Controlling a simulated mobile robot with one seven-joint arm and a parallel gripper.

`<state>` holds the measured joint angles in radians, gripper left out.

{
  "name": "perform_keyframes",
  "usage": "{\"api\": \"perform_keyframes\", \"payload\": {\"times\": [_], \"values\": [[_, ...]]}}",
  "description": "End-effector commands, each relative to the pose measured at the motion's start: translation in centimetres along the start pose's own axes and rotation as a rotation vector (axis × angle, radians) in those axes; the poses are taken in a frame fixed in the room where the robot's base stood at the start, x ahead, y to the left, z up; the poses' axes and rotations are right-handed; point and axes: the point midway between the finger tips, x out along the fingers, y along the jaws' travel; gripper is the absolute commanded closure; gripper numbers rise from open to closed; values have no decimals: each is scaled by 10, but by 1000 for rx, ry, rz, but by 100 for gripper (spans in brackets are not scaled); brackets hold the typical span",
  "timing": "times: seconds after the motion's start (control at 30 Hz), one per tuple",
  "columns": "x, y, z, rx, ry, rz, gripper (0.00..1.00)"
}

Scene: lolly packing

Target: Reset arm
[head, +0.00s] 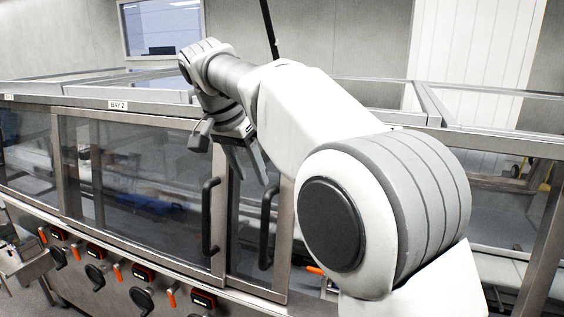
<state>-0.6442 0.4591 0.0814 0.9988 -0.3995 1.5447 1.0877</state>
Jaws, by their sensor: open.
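My gripper (247,163) hangs from the end of my raised arm, left of the picture's middle. Its two dark fingers point down and are apart, with nothing seen between them. It shows in front of the glass doors, close to two black vertical handles. My arm (310,115) reaches from the lower right up toward the upper left, then bends down at the wrist. I cannot tell how far the fingers are from the glass.
A steel-framed cabinet with glass doors (135,190) spans the view, labelled BAY 2 (118,105). Black handles (209,217) stick out from the doors. Below is a panel with dark knobs (95,275) and orange levers (171,297). A metal tray (33,262) juts out at the lower left.

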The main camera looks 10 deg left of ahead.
Motion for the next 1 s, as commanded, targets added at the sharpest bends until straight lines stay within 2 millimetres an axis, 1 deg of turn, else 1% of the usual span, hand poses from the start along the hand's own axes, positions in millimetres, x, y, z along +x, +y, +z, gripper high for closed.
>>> {"api": "perform_keyframes", "payload": {"times": [0.03, 0.1, 0.17, 0.2, 0.33, 0.4, 0.47, 0.5, 0.6, 0.67, 0.7, 0.8, 0.9, 1.0], "values": [[-4, 16, -6, -8, -1, -6, 43], [-6, 40, -11, -36, -4, -17, 43], [-8, 63, -14, -63, -8, -29, 43], [-9, 79, -14, -81, -10, -37, 43], [-10, 128, -11, -134, -13, -64, 43], [-8, 155, -6, -160, -13, -78, 43], [-7, 177, 0, -180, -10, -90, 43], [-5, 191, 5, -192, -8, -100, 43], [0, 226, 20, -222, 0, -120, 43], [4, 246, 31, -239, 7, -133, 43], [8, 258, 39, -249, 11, -140, 43], [17, 288, 62, -272, 27, -159, 43], [30, 314, 87, -292, 47, -175, 43], [43, 335, 111, -310, 69, -189, 43]]}}
